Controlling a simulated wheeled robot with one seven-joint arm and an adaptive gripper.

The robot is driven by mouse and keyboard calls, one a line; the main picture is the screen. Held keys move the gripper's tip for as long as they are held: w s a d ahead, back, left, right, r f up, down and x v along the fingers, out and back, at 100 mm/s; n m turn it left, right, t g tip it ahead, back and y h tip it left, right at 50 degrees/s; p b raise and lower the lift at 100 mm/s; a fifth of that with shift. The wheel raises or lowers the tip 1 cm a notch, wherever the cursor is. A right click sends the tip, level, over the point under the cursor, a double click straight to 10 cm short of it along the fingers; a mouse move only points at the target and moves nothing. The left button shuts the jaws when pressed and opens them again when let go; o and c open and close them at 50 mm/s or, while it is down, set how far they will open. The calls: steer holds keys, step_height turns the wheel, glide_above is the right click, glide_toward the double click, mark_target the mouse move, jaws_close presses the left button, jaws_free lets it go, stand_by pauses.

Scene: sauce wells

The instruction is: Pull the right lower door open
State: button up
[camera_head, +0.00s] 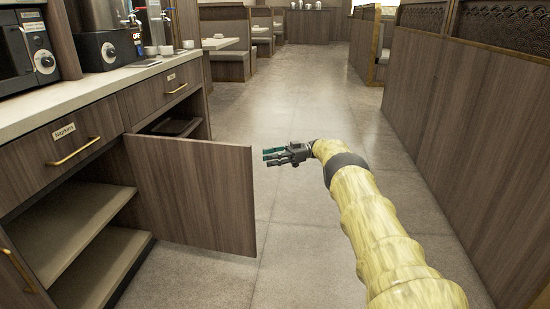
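A brown wood-grain lower door (190,192) stands swung out from the counter cabinet into the aisle. Its broad face is toward me, and no handle shows on that face. Left of it the cabinet is open, with bare shelves (75,230) inside. My gripper (268,155) is over the aisle floor, just right of the door's free edge and near its top height.
Above the opening are a drawer labelled Napkins (65,150) and another drawer (160,93), both with brass handles. A dark tray (172,127) shows behind the door's top. A brass handle (18,270) is at lower left. A wood partition (460,130) bounds the right; the aisle floor is clear.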

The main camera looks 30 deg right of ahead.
steer(key=shift+v, duration=0.8)
